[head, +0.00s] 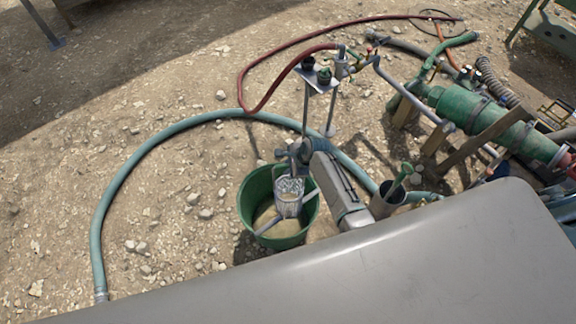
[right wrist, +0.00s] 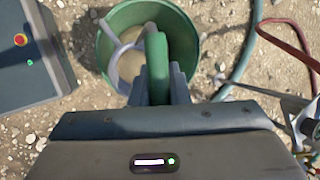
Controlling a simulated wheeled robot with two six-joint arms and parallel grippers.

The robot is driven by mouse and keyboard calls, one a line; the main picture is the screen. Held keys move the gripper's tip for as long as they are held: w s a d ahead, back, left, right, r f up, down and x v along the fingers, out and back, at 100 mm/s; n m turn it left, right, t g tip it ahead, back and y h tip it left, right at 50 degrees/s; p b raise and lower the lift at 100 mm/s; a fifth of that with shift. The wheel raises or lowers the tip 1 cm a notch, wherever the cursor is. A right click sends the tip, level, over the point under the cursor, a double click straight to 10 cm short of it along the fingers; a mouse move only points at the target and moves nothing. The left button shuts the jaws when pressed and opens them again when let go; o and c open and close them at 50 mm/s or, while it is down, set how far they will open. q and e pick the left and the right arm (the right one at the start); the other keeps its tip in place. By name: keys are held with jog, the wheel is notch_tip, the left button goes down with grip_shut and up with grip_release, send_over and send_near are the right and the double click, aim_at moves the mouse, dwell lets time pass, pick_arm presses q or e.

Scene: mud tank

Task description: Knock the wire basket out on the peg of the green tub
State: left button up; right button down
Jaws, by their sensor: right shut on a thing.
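The green tub (head: 246,207) stands on the stony ground in the head view, with muddy, tan contents at its bottom. In the right wrist view the green handle (right wrist: 157,65) sits between the fingers, with the tub (right wrist: 187,18) beyond. My left gripper is not in view.
A grey container (head: 388,203) with a green-handled tool stands right of the tub. A small stand (head: 318,78) rises behind it. A teal hose (head: 125,180) curves around the left and back. Green pump machinery (head: 480,115) fills the right. Open ground lies left of the tub.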

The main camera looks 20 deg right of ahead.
dwell(0.3)
notch_tip(320, 180, down, 3)
jog(key=shift+r+b, duration=0.1)
jog(key=shift+b, duration=0.7)
dwell(0.6)
notch_tip(320, 180, up, 4)
jog(key=p, duration=0.4)
jog(key=shift+r+p, duration=0.3)
jog(key=shift+r, duration=2.15)
